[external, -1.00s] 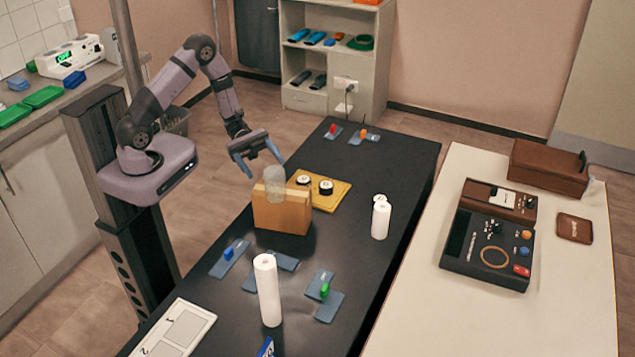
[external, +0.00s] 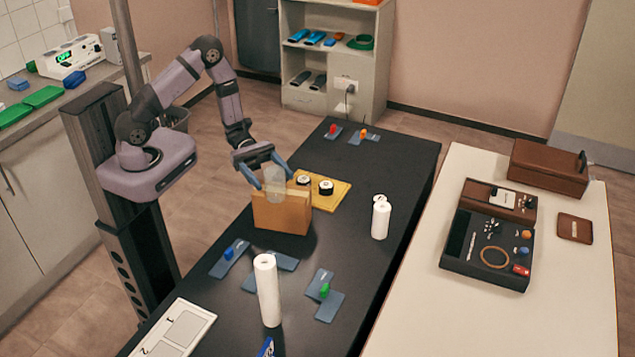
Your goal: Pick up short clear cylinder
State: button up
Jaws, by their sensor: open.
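The short clear cylinder (external: 275,180) stands upright, showing above the wooden block (external: 281,213) on the black table. Whether it sits on the block or behind it is hard to tell. My gripper (external: 271,181) is open and low over the block, its blue fingers on the left and right of the cylinder. I cannot tell whether either finger touches it.
A yellow board (external: 334,195) with two black-and-white round pieces (external: 326,187) lies just behind and right of the block. A white cylinder (external: 381,218) stands to the right, a taller one (external: 267,289) in front. Blue pads (external: 230,258) lie in front.

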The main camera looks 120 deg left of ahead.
aim_at(280, 186)
jog(key=shift+p+x, duration=0.45)
jog(key=shift+x, duration=1.15)
jog(key=c, duration=1.5)
jog(key=shift+o, duration=0.2)
jog(key=shift+r, duration=0.15)
jog(key=shift+a+r+b, duration=0.1)
jog(key=shift+r+b, duration=0.6)
jog(key=shift+r, duration=4.2)
